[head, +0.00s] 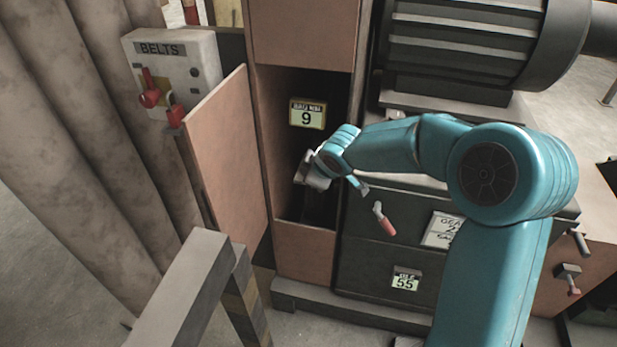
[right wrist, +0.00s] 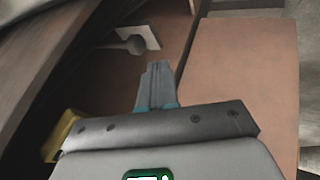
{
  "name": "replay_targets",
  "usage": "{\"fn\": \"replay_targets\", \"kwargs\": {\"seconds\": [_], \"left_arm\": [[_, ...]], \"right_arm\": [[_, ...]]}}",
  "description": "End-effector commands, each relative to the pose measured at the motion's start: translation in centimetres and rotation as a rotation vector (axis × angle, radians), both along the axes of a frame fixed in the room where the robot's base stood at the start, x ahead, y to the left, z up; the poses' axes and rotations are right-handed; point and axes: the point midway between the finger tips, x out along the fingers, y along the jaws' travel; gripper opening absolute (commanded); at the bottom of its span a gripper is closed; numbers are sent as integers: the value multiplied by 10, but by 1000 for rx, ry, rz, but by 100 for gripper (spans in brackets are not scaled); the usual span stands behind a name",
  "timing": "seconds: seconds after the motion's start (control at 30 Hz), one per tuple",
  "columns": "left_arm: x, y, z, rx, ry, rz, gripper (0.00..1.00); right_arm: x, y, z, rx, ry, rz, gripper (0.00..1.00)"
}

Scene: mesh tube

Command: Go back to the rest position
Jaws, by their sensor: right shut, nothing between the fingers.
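My right gripper (head: 308,172) is at the mouth of an open cabinet compartment, below a yellow-framed sign reading 9 (head: 307,115). In the right wrist view its grey fingers (right wrist: 157,72) are together with nothing between them. My teal right arm reaches in from the lower right and bends left across the cabinet front. My left gripper is in neither view. The compartment's interior is dark and partly hidden by the gripper.
The brown cabinet door (head: 228,155) stands open to the left. A BELTS switch box (head: 175,72) with red handles is beyond it. A dark drawer unit (head: 375,265) with a red-ended handle (head: 384,220) stands right of the compartment. A grey rail (head: 185,285) is in the foreground.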

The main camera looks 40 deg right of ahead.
Motion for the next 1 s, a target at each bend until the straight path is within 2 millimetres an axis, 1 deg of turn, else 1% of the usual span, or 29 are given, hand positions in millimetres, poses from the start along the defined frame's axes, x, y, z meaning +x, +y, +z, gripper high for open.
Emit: {"fn": "replay_targets", "kwargs": {"seconds": [0.07, 0.2, 0.77, 0.87, 0.97, 1.0], "left_arm": [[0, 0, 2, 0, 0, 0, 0], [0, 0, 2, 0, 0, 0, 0], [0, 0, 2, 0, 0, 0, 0], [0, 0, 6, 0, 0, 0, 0], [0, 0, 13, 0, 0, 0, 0], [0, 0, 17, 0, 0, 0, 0]], "right_arm": [[-5, 1, 8, 0, -2, -1, 0], [-10, 2, 12, 0, 0, 0, 0], [-12, 4, 11, 4, 2, 0, 0], [-14, 18, -6, 50, 28, 2, 0], [-24, 55, -46, 174, 92, -9, 0], [-32, 75, -67, 241, 130, -22, 0]]}}
